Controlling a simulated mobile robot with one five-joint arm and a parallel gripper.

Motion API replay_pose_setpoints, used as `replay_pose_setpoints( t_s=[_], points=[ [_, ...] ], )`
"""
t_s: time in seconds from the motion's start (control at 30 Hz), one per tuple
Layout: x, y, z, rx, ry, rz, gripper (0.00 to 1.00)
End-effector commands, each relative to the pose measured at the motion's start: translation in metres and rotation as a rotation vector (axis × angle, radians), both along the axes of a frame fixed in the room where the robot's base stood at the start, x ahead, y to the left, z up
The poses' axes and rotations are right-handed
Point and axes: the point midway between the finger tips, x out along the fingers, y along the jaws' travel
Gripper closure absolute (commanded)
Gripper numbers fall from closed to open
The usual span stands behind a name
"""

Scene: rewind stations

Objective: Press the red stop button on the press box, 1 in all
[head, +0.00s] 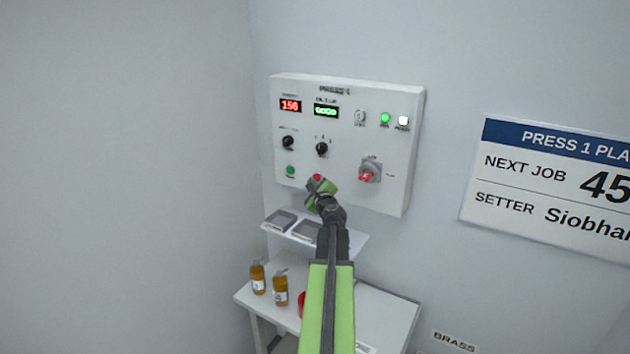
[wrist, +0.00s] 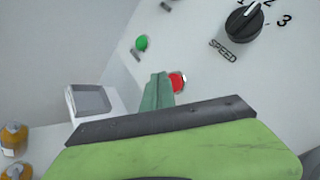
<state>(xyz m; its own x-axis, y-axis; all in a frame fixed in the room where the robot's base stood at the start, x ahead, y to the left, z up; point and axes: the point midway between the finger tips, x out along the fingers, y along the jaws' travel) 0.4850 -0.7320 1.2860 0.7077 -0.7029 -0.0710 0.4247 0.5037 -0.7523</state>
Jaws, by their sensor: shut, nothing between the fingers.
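The press box (head: 384,141) is a white panel on the wall with displays, knobs and buttons. Its red stop button (head: 317,177) shows just above my gripper (head: 318,190) in the head view. In the wrist view the red button (wrist: 177,82) is beside the tip of my gripper (wrist: 157,90), just to its right. My gripper is shut and empty, its tip close to the panel. I cannot tell whether it touches the button. The finger hides part of the button's left side.
A green button (head: 290,170) is left of the red one. A black speed knob (head: 321,148) is above and a red rotary switch (head: 369,172) to the right. Below are a small shelf (head: 352,243) and a table (head: 398,305) with amber bottles (head: 281,289).

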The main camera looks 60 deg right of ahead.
Motion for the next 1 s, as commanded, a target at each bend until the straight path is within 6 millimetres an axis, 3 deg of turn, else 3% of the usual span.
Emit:
replay_pose_setpoints(
  t_s=[1.0],
  points=[
    [0.0, -0.01, 0.0, 0.0, 0.0, 0.0, 1.0]
  ],
)
